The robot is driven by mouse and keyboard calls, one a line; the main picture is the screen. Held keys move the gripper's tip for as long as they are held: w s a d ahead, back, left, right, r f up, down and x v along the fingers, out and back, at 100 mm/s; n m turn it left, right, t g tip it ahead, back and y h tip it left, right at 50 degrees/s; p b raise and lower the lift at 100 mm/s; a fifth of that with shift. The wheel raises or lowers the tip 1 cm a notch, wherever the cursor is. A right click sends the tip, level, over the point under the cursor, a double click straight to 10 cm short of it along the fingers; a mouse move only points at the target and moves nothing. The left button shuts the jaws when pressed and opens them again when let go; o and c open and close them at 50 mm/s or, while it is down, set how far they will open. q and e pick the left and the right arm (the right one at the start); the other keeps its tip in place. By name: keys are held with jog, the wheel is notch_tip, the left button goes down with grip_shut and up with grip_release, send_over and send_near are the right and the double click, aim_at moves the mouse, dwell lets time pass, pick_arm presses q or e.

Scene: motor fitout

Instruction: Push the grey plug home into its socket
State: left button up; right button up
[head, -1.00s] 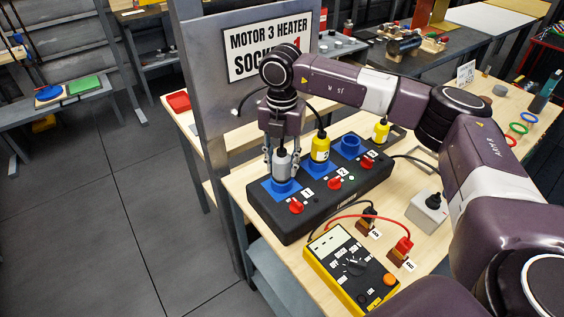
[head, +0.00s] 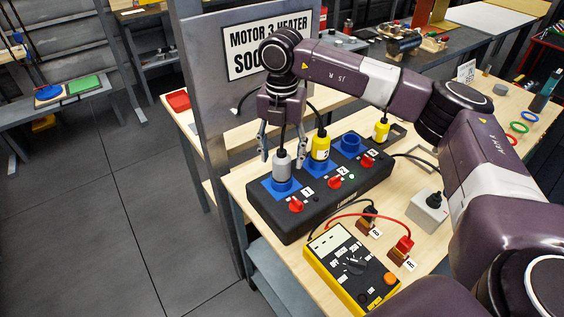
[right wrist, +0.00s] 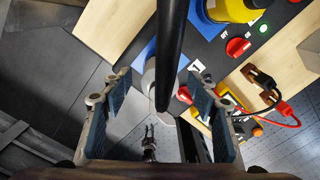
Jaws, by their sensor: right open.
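The grey plug (head: 282,164) stands upright in the blue socket (head: 281,186) numbered 1, at the left end of the black socket box (head: 330,205). How deep it sits is hard to tell. My right gripper (head: 282,156) is open above it, with one finger on each side and clear of the plug. In the right wrist view the open fingers (right wrist: 158,105) show on both sides of the plug (right wrist: 150,78), and the black cable runs up between them, hiding part of the plug.
A yellow plug (head: 320,147) stands in the middle socket, close to my right finger. The third blue socket (head: 347,145) is empty. A yellow meter (head: 352,268) lies in front of the box. The upright sign panel (head: 215,100) stands behind my gripper.

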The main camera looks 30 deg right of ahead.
notch_tip(320, 180, up, 9)
jog(key=shift+f, duration=0.1)
dwell(0.7)
